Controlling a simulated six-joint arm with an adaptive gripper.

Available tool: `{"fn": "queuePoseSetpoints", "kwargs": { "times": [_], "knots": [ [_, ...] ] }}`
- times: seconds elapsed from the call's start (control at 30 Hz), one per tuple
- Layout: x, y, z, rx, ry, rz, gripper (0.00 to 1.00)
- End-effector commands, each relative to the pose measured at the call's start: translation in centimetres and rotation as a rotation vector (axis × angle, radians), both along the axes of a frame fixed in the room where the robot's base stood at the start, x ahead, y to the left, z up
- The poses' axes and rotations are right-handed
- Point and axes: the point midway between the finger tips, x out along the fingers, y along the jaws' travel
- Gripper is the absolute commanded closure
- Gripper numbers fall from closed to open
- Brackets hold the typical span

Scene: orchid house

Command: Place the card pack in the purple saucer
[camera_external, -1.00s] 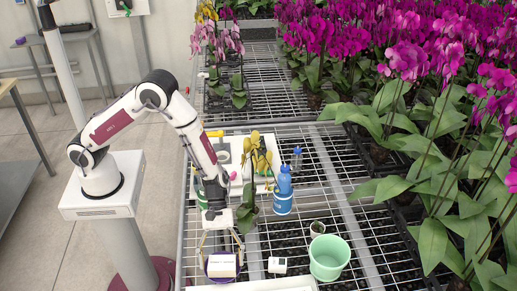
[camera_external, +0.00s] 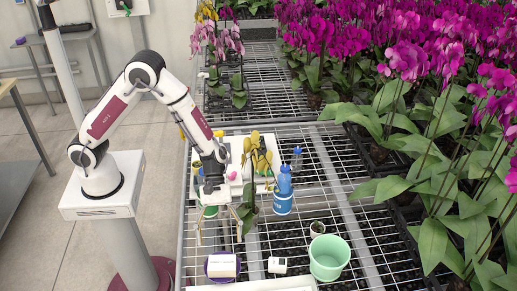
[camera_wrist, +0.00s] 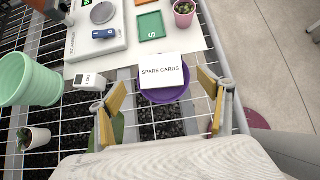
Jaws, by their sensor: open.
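The card pack (camera_external: 223,264), a white box, rests in the purple saucer (camera_external: 224,281) on the bench near the front. In the wrist view the card pack (camera_wrist: 162,70), lettered SPARE CARDS, lies flat across the purple saucer (camera_wrist: 166,97) and hides much of its inside. My gripper (camera_external: 219,236) is above the saucer, apart from the pack. In the wrist view its yellow-padded fingers are spread wide, with nothing between them (camera_wrist: 156,93).
A small white box (camera_external: 277,265) and a mint-green pot (camera_external: 329,257) stand right of the saucer. A white board (camera_wrist: 128,55) with a scanner and a green tray lies beside the saucer.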

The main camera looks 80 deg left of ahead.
Motion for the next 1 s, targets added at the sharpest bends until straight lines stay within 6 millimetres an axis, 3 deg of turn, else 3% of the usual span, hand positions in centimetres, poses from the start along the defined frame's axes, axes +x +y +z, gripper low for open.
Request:
{"fn": "queuePoseSetpoints", "kwargs": {
  "times": [0.4, 1.0],
  "knots": [
    [0.0, 3.3, 3.2, 0.000, -0.002, 0.001, 0.21],
    [0.0, 3.5, 3.5, 0.001, 0.000, 0.000, 0.21]
  ]
}}
